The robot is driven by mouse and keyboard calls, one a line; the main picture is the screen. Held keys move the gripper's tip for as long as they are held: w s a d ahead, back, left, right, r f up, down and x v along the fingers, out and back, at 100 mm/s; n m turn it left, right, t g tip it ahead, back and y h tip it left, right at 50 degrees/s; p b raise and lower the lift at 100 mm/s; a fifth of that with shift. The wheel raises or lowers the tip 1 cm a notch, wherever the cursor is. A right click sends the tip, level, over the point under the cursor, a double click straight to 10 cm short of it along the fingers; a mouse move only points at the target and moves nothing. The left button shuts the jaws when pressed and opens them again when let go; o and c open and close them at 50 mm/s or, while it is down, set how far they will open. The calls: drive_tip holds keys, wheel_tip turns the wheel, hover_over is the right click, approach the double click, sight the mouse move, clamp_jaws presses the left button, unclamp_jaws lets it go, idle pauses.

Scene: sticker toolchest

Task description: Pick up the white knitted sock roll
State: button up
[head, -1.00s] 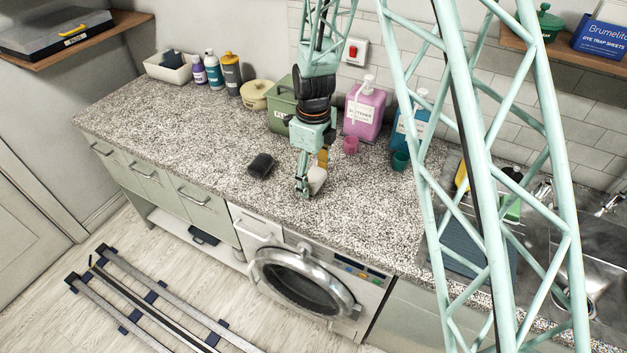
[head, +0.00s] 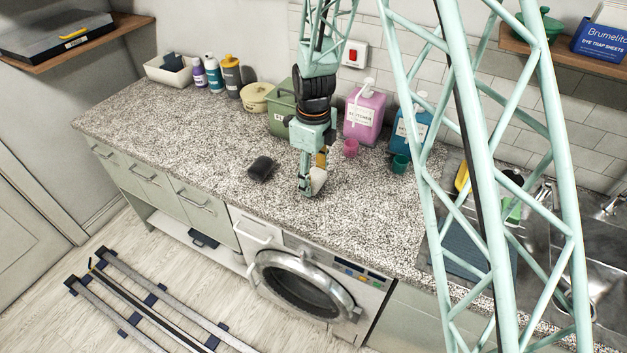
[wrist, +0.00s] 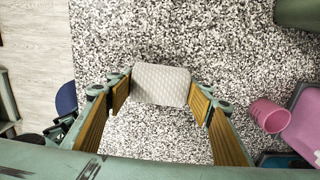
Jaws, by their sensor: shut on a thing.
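The white knitted sock roll (wrist: 162,84) is a pale, rounded bundle with a quilted texture. In the wrist view it sits between the two finger pads of my gripper (wrist: 160,98), which touch it at either side. In the head view the sock roll (head: 318,178) shows just beside the fingers of my gripper (head: 311,187), low over the front part of the speckled counter. My gripper is shut on the sock roll. Its far side is partly hidden by the fingers, and I cannot tell whether it is clear of the counter.
A dark rolled bundle (head: 262,167) lies left of my gripper. Behind stand a green bin (head: 283,105), a pink bottle (head: 364,112), a pink cup (head: 351,148) and a teal cup (head: 400,163). The sink is at right.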

drive_tip(key=shift+r, duration=1.45)
drive_tip(key=s, duration=0.5)
drive_tip(key=s+a+r, duration=0.1)
drive_tip(key=s, duration=1)
drive_tip(key=shift+a+r+b, duration=0.2)
drive_tip(key=shift+a+b, duration=0.1)
drive_tip(key=shift+a, duration=0.1)
drive_tip(key=shift+w+d, duration=0.1)
